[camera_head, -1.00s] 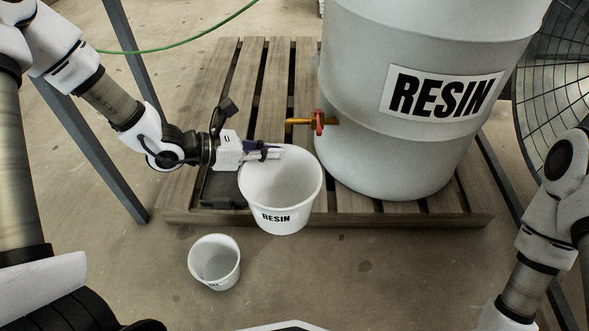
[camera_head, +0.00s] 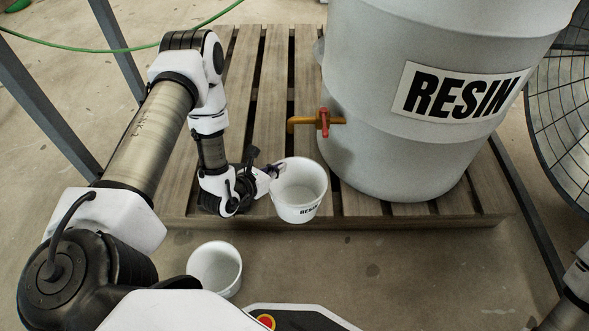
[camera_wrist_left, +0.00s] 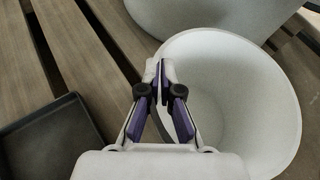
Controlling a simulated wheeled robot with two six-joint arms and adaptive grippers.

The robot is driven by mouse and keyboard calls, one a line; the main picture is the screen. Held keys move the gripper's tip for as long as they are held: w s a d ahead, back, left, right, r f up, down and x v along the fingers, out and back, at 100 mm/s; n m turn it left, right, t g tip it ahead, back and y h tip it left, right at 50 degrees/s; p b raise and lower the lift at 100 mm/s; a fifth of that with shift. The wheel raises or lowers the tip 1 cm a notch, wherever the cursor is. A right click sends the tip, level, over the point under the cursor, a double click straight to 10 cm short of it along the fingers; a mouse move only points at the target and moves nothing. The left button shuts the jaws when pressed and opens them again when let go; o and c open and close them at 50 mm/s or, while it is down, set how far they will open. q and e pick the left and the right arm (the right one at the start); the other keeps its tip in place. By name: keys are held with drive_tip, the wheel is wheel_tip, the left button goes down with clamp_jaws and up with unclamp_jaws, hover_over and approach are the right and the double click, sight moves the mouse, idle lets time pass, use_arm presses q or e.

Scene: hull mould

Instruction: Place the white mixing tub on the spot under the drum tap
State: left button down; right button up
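My left gripper (camera_head: 277,171) is at the tub's left rim. In the left wrist view its fingertips (camera_wrist_left: 162,72) are close together with the tub's rim between them. I cannot tell whether the tub's base touches the slats. My right gripper is out of view.
The big RESIN drum (camera_head: 400,150) stands on the wooden pallet (camera_head: 375,218) right of the tub. A smaller white tub (camera_head: 215,268) is on the floor in front. A dark tray (camera_wrist_left: 50,140) lies left of my gripper. A green hose (camera_head: 130,48) crosses behind.

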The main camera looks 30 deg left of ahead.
use_arm(q)
drive_tip(key=w+a+f+b, duration=0.5)
drive_tip(key=w+a+b, duration=0.3)
drive_tip(key=w+a, duration=0.2)
drive_tip(key=w, duration=0.2)
drive_tip(key=shift+w+f, duration=0.2)
drive_tip(key=shift+w, duration=0.1)
drive_tip(key=c, duration=1.7)
unclamp_jaws()
drive_tip(key=shift+f, duration=0.2)
drive_tip(key=shift+c, duration=0.2)
drive_tip(key=o, duration=0.4)
